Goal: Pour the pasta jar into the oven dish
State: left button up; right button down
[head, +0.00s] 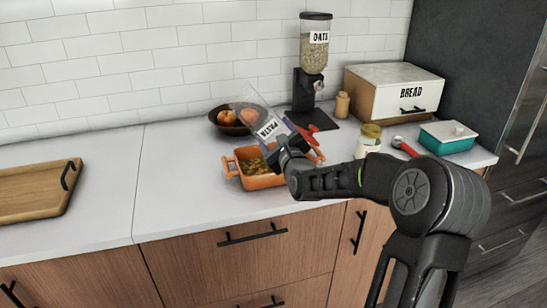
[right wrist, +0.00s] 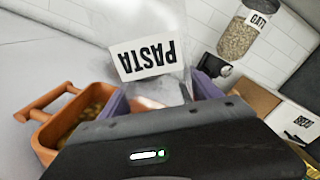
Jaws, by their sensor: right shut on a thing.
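The clear pasta jar (head: 256,114) with a white PASTA label is held tilted above the orange oven dish (head: 262,182). Its visible body looks clear, with no pasta seen in it. The jar fills the middle of the right wrist view (right wrist: 172,28), its label upside down there. My right gripper (head: 287,142) is shut on the jar, over the right part of the dish. Its purple finger pads flank the jar in the right wrist view (right wrist: 160,98). The dish has pasta in it and also shows in the wrist view (right wrist: 48,137). My left gripper is not in view.
A dark fruit bowl (head: 228,125) stands behind the dish. An oats dispenser (head: 312,60), a bread box (head: 385,95), a lidded jar (head: 368,140) and a teal container (head: 447,138) stand to the right. A wooden board (head: 35,192) lies far left. The counter between board and dish is clear.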

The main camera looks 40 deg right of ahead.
jog(key=shift+d+m+b, duration=0.2)
jog(key=shift+m+b, duration=0.1)
jog(key=shift+m, duration=0.2)
dwell(0.4)
dwell(2.6)
jog(key=n+p, duration=0.1)
jog(key=a+r+n+p, duration=0.1)
jog(key=n+p, duration=0.1)
jog(key=shift+w+a+r, duration=0.15)
jog(key=shift+w+r, duration=0.05)
jog(key=shift+a+f+n, duration=0.2)
jog(key=shift+f+n, duration=0.05)
jog(key=shift+n, duration=0.35)
jog(key=shift+d+f, duration=0.1)
jog(key=shift+f, duration=0.05)
